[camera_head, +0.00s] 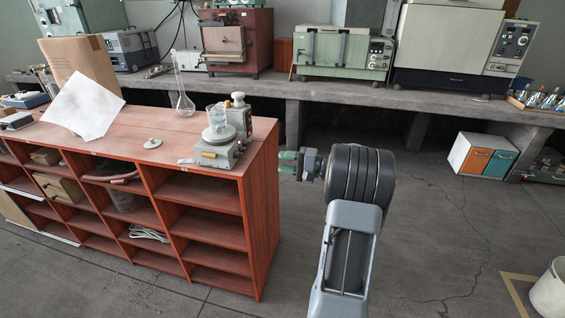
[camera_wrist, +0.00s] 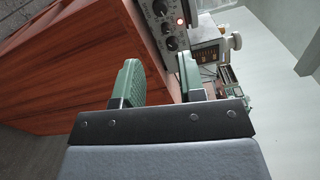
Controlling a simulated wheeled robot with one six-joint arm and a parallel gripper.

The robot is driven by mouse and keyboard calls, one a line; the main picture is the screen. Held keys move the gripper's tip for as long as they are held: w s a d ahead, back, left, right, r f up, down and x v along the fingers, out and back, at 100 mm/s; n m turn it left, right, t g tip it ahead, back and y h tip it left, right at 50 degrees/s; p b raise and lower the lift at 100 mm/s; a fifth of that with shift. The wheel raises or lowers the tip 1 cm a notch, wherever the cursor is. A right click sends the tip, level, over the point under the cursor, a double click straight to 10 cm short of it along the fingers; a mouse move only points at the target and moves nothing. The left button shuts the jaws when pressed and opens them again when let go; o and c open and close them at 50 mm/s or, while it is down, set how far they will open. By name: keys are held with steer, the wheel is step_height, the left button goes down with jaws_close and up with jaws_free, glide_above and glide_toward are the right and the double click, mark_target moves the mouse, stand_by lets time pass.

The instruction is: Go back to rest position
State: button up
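My gripper (camera_head: 290,161) is in the head view, just right of the wooden cabinet's end, held out to the left in the air. In the wrist view its two green fingers (camera_wrist: 160,82) are apart with nothing between them. The small grey device (camera_head: 221,155) with a dial and a glass beaker (camera_head: 217,115) on top stands on the cabinet's right end, left of the gripper. A device with knobs and a red light (camera_wrist: 168,25) shows beyond the fingers in the wrist view.
The red wooden cabinet (camera_head: 262,200) with open shelves fills the left. A glass flask (camera_head: 185,104), a white sheet (camera_head: 84,106) and a small lid (camera_head: 152,143) lie or stand on it. A concrete bench (camera_head: 335,90) with machines runs behind. Floor (camera_head: 440,240) is free on the right; a white bucket (camera_head: 550,290) stands at the corner.

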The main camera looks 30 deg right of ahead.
stand_by(0.4)
steer(key=s+a+f+m+g+h, duration=0.2)
steer(key=s+f+g, duration=0.15)
steer(key=f, duration=0.35)
steer(key=s+a+n+g+h+p, duration=0.3)
steer(key=s+a+g+p, duration=0.1)
steer(key=s+a+g, duration=0.25)
steer(key=s+a+r+n+h+p, duration=0.3)
steer(key=s+a+r+n+p, duration=0.2)
steer(key=r, duration=0.3)
steer(key=s+a+r+n+h+p, duration=0.4)
steer(key=a+r+n+p, duration=0.1)
steer(key=a+r, duration=0.3)
steer(key=shift+s+a+r, duration=0.3)
steer(key=shift+s+r, duration=0.1)
steer(key=shift+r, duration=0.2)
stand_by(0.7)
